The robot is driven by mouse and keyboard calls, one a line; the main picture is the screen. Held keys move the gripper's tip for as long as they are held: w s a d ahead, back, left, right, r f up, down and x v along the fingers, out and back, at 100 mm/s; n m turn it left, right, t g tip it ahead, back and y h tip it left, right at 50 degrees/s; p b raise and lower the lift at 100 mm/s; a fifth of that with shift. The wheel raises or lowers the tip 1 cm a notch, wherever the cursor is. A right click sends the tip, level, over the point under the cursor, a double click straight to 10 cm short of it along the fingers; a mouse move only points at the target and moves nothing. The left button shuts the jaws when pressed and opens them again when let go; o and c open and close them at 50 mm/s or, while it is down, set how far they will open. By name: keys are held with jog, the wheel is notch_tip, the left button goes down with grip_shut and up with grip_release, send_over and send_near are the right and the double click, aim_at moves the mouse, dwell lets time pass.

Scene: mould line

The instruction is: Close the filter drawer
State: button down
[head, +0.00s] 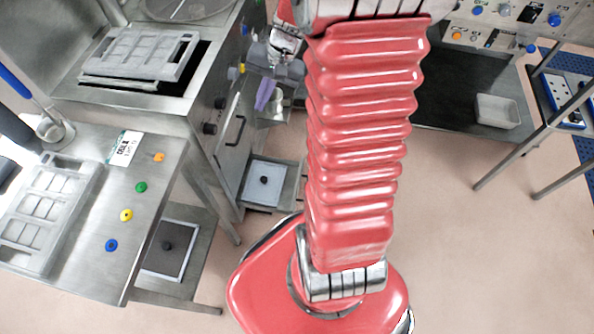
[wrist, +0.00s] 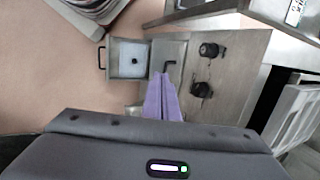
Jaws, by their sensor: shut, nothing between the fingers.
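The filter drawer (head: 247,196) sticks out low from the front of the steel machine, with a white panel and dark knob inside it. In the wrist view the open drawer (wrist: 113,73) is upper left of my fingers, its black handle (wrist: 101,53) on its left, outer end. My gripper (head: 265,95) has purple fingers, shut and empty, beside the machine front and above the drawer in the head view. The fingers (wrist: 162,78) also show in the wrist view, apart from the drawer and its handle.
The machine front (head: 226,120) carries black knobs and a black handle. A steel table (head: 135,180) with coloured buttons and a grey mould stands at left. Open floor (head: 470,250) lies to the right.

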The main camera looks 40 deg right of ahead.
jog(key=s+d+f+m+t+y, duration=0.15)
jog(key=d+f+m, duration=0.25)
jog(key=d+f, duration=0.5)
jog(key=s+d+f+m+y, duration=0.15)
jog(key=d+f+m, duration=0.4)
jog(key=f, duration=0.75)
jog(key=s+f+m+t, duration=0.1)
jog(key=s+f, duration=0.3)
jog(key=f, duration=0.4)
jog(key=s+d+f+m+t, duration=0.1)
jog(key=s+f+m, duration=0.3)
jog(key=f, duration=0.5)
jog(key=s+d+f+m+t+h, duration=0.1)
jog(key=s+f+m, duration=0.2)
jog(key=s+f, duration=0.2)
notch_tip(320, 180, down, 3)
jog(key=shift+s+f, duration=0.2)
jog(key=shift+s, duration=0.2)
jog(key=shift+m, duration=0.25)
jog(key=shift+w+a+r+x, duration=0.2)
jog(key=shift+w+r+x, duration=0.15)
jog(key=shift+x, duration=1.8)
jog(key=shift+w+a+r+x, duration=0.25)
jog(key=shift+r+x, duration=0.1)
jog(key=shift+x, duration=1.75)
jog(key=shift+w+a+r+x, duration=0.2)
jog(key=shift+w+r+x, duration=0.15)
jog(key=shift+x, duration=1.8)
